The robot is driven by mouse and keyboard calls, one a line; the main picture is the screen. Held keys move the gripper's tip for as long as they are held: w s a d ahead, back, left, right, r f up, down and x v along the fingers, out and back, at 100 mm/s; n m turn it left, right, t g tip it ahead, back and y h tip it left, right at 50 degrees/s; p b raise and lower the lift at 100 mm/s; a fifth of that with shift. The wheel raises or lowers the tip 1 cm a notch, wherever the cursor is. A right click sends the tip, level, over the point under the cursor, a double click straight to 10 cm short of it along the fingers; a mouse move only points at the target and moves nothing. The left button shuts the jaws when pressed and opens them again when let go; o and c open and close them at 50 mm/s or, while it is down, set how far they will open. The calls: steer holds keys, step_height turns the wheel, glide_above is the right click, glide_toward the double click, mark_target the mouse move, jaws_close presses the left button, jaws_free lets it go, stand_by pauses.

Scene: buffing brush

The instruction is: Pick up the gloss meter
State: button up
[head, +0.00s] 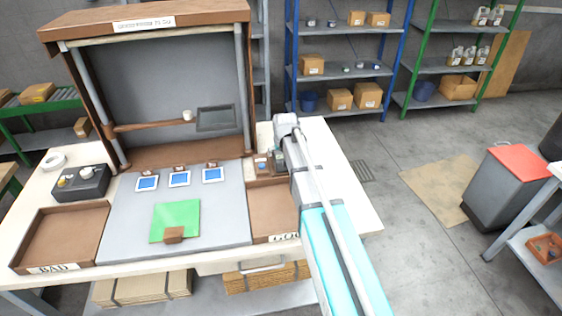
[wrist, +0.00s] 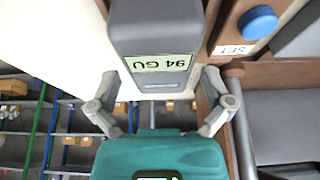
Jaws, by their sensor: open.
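The gloss meter (wrist: 155,30), a dark grey block with a pale display reading "94 GU" upside down, fills the upper middle of the wrist view. My gripper (wrist: 162,90) is open, with one finger on each side of the image around the meter's near end. A gap shows between each finger and the meter, and I see no contact. In the head view my arm reaches over the right side of the bench, and the meter and fingers there are too small and covered to make out clearly.
A brown block with a blue button (wrist: 258,22) marked "SET" is close beside the meter. On the bench (head: 350,190) are a grey mat (head: 120,225), a green panel (head: 175,220), three blue-faced tiles, a "BAD" tray (head: 103,232) and another brown tray (head: 265,205) under my arm.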

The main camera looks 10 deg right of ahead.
mark_target(281, 154)
steer(key=shift+b+x, duration=1.25)
steer(key=shift+x, duration=0.4)
steer(key=shift+f, duration=0.2)
steer(key=c, duration=0.9)
